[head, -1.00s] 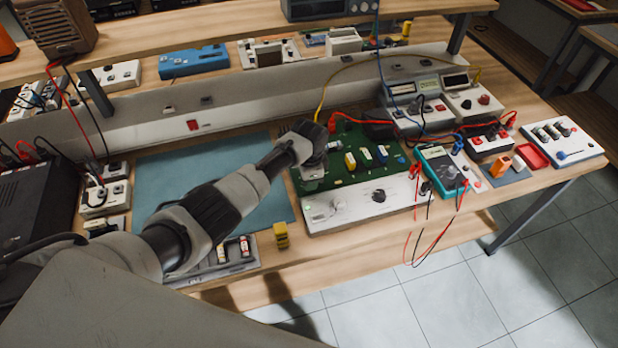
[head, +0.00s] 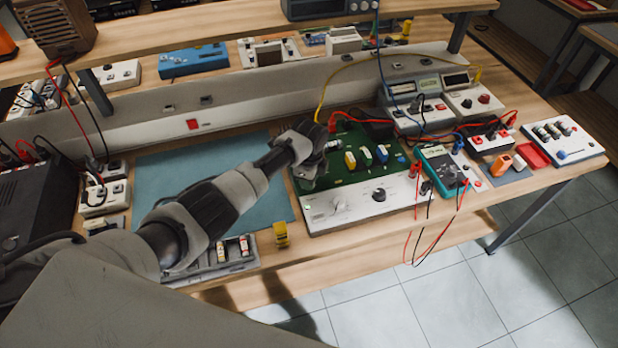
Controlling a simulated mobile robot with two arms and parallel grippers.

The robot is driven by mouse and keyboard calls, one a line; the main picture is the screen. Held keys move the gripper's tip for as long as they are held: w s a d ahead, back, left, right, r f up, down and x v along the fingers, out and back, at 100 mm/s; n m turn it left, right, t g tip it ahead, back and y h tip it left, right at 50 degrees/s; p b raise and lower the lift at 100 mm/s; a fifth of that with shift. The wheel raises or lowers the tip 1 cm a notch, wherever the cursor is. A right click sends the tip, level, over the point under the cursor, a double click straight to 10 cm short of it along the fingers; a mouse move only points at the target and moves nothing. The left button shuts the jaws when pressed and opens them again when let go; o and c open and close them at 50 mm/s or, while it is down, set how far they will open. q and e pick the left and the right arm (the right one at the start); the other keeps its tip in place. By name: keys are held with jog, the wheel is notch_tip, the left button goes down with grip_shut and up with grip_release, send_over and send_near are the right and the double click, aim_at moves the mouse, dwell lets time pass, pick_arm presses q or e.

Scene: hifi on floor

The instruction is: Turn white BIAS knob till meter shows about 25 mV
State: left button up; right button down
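A green circuit board with a white front panel (head: 410,190) sits on the bench at centre. A pale knob (head: 338,208), probably the white BIAS knob, is on the left part of the panel and is hard to make out against it. A black knob (head: 379,195) is to its right. The teal handheld meter (head: 437,158) lies right of the board; its reading is too small to read. My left gripper (head: 308,178) points down over the board's left end, above and left of the pale knob, apart from it. Its fingers are too unclear to judge their opening. My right gripper is out of view.
Red and black leads (head: 428,225) hang from the meter over the bench edge. A yellow block (head: 281,234) stands left of the panel. A blue mat (head: 180,165) lies under my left arm. Several instruments with cables stand behind and to the right.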

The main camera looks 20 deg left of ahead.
pick_arm(q)
jog(key=shift+r, duration=0.1)
jog(key=o, duration=0.9)
jog(key=shift+o, duration=0.2)
notch_tip(320, 180, up, 11)
jog(key=shift+b, duration=0.4)
jog(key=shift+f, duration=0.25)
